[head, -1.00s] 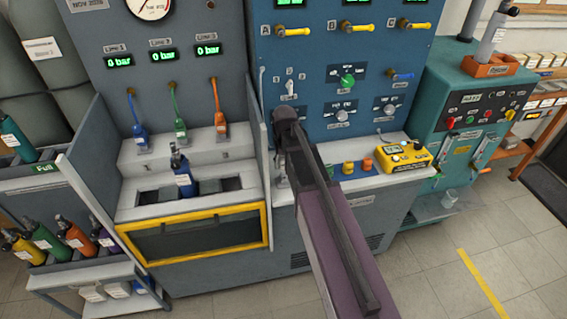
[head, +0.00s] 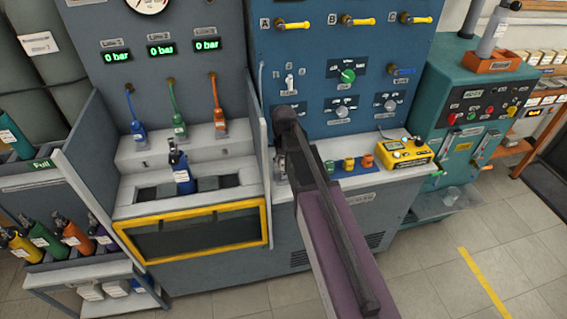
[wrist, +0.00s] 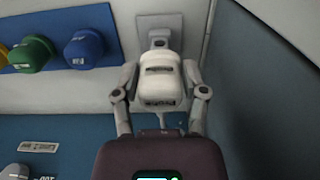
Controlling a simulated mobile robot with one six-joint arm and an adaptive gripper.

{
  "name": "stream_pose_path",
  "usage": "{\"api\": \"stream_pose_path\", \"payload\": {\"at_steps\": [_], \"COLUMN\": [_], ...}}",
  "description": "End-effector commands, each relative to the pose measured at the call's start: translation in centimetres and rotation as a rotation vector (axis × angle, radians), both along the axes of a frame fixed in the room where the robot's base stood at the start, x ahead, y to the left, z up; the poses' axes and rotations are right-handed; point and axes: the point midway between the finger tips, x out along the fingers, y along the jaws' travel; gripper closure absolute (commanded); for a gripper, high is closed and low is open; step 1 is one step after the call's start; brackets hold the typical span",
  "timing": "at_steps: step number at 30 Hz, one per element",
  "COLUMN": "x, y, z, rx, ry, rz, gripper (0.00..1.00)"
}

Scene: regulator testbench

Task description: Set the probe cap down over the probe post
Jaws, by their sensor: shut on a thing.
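The white probe cap (wrist: 160,80) is between the two fingers of my gripper (wrist: 160,88) in the wrist view, and the gripper is shut on it. A grey post (wrist: 158,40) on a square plate shows just beyond the cap; it looks like the probe post. The cap's lower side is hidden, so I cannot tell whether it touches or covers the post. In the head view my arm hides the cap and most of the gripper.
Blue (wrist: 84,47) and green (wrist: 33,53) caps sit on a blue strip left of the gripper. A dark panel (wrist: 262,90) rises close on the right. A yellow meter box (head: 403,153) stands on the bench's right end.

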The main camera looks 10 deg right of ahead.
Motion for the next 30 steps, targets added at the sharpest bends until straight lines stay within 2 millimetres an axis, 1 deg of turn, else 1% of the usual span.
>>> {"api": "stream_pose_path", "payload": {"at_steps": [30], "x": [0.00], "y": [0.05], "z": [-0.86], "rx": [0.000], "ry": [0.000], "rz": [0.001], "gripper": [1.00]}}
